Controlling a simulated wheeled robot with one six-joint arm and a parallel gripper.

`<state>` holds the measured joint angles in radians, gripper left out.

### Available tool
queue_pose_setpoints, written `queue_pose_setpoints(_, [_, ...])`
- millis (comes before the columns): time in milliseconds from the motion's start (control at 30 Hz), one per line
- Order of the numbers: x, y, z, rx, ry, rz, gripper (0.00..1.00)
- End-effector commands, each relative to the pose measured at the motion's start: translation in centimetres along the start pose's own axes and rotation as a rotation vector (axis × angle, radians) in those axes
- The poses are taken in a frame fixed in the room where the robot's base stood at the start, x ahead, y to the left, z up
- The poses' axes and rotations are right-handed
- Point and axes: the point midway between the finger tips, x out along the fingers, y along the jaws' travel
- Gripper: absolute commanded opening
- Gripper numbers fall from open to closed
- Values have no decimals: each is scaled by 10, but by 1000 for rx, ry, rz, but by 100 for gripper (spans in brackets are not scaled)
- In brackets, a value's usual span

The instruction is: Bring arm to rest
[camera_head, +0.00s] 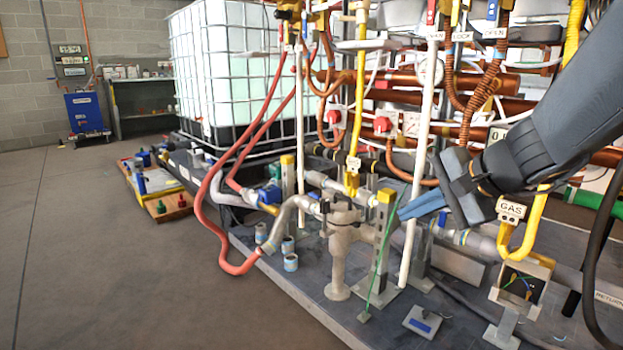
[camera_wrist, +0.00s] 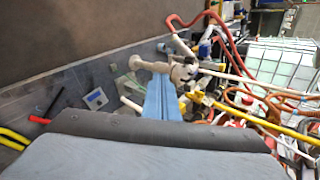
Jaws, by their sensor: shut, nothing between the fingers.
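My gripper (camera_head: 402,212) is at the end of my dark arm, which reaches in from the right edge of the head view. Its blue fingers are shut with nothing between them and point left. In the head view they lie in front of the heater rig, near a grey upright post (camera_head: 381,240) and a white vertical pipe (camera_head: 416,150). Whether they touch either cannot be told. In the wrist view the blue fingers (camera_wrist: 160,97) lie side by side, their tips over the image of a pale pump-like fitting (camera_wrist: 150,66).
Yellow gas pipes (camera_head: 537,220), copper hoses and valves crowd the space around my arm. A red hose (camera_head: 213,225) hangs over the front edge of the dark platform (camera_head: 300,285). A caged white tank (camera_head: 235,75) stands behind. The floor (camera_head: 90,240) at left is clear.

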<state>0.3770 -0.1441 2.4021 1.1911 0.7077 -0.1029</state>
Motion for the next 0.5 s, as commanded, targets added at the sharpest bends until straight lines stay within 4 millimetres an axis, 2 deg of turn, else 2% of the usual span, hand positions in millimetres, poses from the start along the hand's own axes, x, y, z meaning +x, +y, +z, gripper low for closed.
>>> queue_pose_setpoints(33, [5, 0, 31, -75, -53, 38, 0])
queue_pose_setpoints(200, [14, 18, 118, -327, -206, 163, 0])
queue_pose_setpoints(300, [12, 34, 164, -482, -290, 233, 0])
queue_pose_setpoints(500, [-4, 71, 238, -803, -437, 356, 0])
